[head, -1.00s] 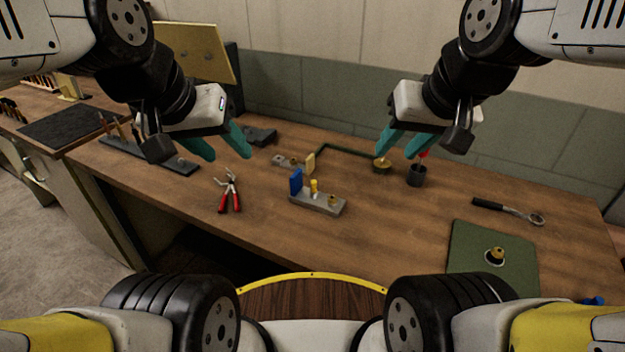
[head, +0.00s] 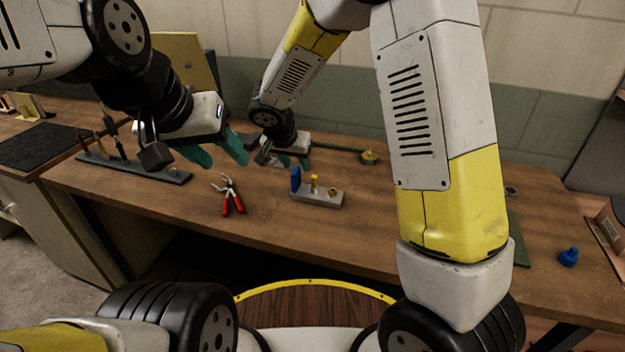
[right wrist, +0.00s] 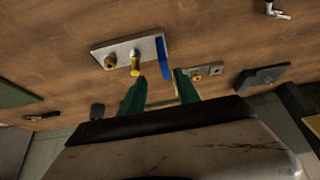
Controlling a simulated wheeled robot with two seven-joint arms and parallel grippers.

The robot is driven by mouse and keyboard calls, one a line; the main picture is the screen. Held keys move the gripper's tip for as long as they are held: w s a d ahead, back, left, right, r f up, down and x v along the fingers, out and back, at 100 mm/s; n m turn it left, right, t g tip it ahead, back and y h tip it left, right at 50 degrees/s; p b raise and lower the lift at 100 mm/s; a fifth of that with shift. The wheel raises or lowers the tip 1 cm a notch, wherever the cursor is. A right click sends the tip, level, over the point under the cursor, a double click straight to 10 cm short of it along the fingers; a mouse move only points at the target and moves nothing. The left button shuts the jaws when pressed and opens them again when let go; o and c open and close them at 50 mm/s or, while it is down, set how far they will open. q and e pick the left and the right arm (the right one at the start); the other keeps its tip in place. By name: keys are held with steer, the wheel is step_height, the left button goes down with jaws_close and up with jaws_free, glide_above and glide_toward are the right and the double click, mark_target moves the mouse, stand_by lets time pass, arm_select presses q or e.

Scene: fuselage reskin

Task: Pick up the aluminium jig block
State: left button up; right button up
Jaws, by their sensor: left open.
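The aluminium jig block appears to be the grey metal bar (head: 320,197) on the bench, with a blue upright plate at its left end, a yellow pin and a brass bush. It also shows in the right wrist view (right wrist: 125,49), beyond the fingertips. My right gripper (head: 287,162) is behind the block's blue end, its teal fingers apart and empty in the right wrist view (right wrist: 157,80). A smaller grey plate with a brass bush (right wrist: 205,72) lies beside the right finger there. My left gripper (head: 222,158) is open and empty, left of the block above the bench.
Red-handled pliers (head: 229,192) lie left of the block. A dark tool rack (head: 140,171) stands further left. A round brass piece (head: 370,157) is behind the block to the right. A blue knob (head: 568,257) sits at far right. My right arm hides much of the bench's right side.

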mark_target(298, 175)
steer(key=shift+w+a+f, duration=0.15)
steer(key=shift+a+f, duration=0.2)
steer(key=shift+f, duration=0.1)
steer(key=shift+w+f, duration=0.15)
steer(key=shift+f, duration=0.25)
steer(key=x, duration=0.7)
steer(key=shift+r, duration=0.1)
jaws_close()
steer(key=shift+r, duration=0.1)
stand_by(0.4)
